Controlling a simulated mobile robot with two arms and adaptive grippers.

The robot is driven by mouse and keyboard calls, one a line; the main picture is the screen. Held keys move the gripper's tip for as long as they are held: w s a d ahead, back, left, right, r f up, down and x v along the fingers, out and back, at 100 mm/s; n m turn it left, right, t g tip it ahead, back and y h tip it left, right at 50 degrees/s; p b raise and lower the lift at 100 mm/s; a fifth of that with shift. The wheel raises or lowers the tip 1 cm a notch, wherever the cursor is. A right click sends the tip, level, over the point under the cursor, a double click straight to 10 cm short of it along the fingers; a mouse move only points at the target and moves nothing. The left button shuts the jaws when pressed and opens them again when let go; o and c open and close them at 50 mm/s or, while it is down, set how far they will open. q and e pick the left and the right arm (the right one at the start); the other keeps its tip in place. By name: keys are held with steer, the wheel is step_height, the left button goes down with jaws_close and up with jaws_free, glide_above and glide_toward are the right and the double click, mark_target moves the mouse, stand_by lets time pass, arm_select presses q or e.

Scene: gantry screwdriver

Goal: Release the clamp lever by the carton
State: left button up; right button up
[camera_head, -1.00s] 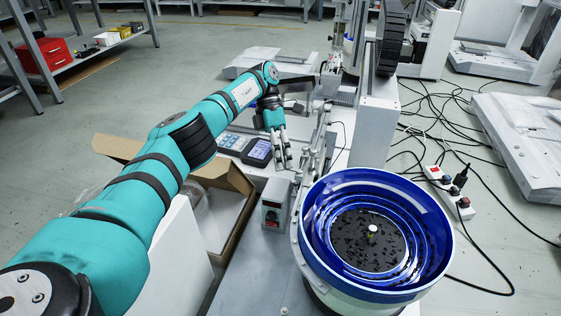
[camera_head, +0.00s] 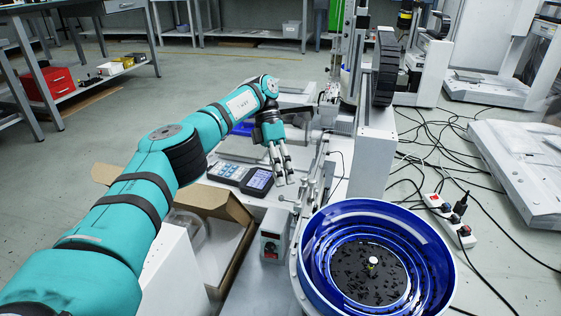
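The open cardboard carton (camera_head: 238,212) stands left of centre, partly hidden behind my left arm. My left gripper (camera_head: 283,180) points down above the bench, to the right of the carton and beside the handheld display units (camera_head: 258,181). The fingers are slim and seen from far off; I cannot tell how far apart they are. Nothing is seen held in them. Small metal posts and a rod (camera_head: 290,199) sit on the bench just below the fingertips. I cannot make out which part is the clamp lever. My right gripper is out of view.
A blue bowl feeder (camera_head: 318,247) with small black parts fills the front right. A grey control box (camera_head: 273,236) stands between it and the carton. The white gantry upright (camera_head: 372,158) rises right of the gripper. Cables and a power strip (camera_head: 449,220) lie on the floor.

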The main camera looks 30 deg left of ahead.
arm_select(q)
steer(key=shift+r, duration=2.55)
